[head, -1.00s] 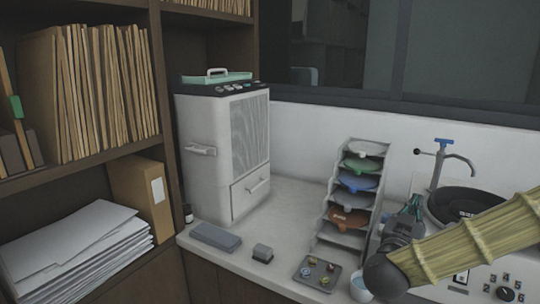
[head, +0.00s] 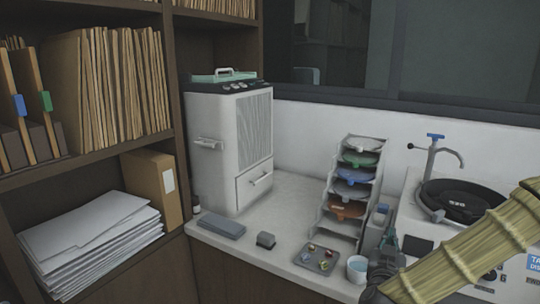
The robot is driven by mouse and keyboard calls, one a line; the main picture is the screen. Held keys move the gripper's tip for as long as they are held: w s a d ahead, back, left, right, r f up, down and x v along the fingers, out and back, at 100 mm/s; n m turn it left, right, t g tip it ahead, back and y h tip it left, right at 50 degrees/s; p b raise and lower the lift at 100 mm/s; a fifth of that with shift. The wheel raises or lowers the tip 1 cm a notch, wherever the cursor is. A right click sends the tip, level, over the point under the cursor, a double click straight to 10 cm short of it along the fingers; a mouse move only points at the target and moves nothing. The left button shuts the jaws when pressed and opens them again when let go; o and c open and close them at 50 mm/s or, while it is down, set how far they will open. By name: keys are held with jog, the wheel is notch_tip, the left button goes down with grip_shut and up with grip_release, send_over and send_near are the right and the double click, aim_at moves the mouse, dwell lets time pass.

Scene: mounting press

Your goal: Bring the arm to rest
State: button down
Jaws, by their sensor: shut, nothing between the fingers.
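My arm enters from the right edge of the head view in a ribbed yellow-brown sleeve. My gripper (head: 387,238) is dark, with its fingers pointing up and away, in front of the counter's right part. The fingers look shut, with nothing held. It overlaps the area between the tiered rack and the polishing machine in the picture; I cannot tell how far it is from them.
A tiered rack (head: 338,229) of coloured dishes, a small tray (head: 308,262) and a white cup (head: 357,269) stand near the gripper. A white machine with a black disc (head: 462,200) is at right. A white cabinet (head: 217,153) stands at left beside shelves.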

jog(key=s+a+f+n+g+y, duration=0.1)
jog(key=s+a+f+g+y, duration=0.15)
jog(key=f, duration=0.65)
jog(key=s+a+f+n+g+y, duration=0.2)
jog(key=s+a+f, duration=0.2)
jog(key=f, duration=0.6)
jog(key=s+a+f+n+g+y, duration=0.1)
jog(key=s+a+f+g+y, duration=0.15)
jog(key=f, duration=0.65)
jog(key=s+f+g, duration=0.3)
jog(key=s+f, duration=0.2)
jog(key=s, duration=0.4)
jog(key=s+f+g, duration=0.3)
jog(key=s+f, duration=0.3)
jog(key=s, duration=0.4)
jog(key=s+f+g+y, duration=0.1)
jog(key=s+f+g, duration=0.2)
jog(key=s+f, duration=0.3)
jog(key=s, duration=0.4)
jog(key=shift+s+d+f, duration=0.2)
jog(key=shift+f, duration=0.05)
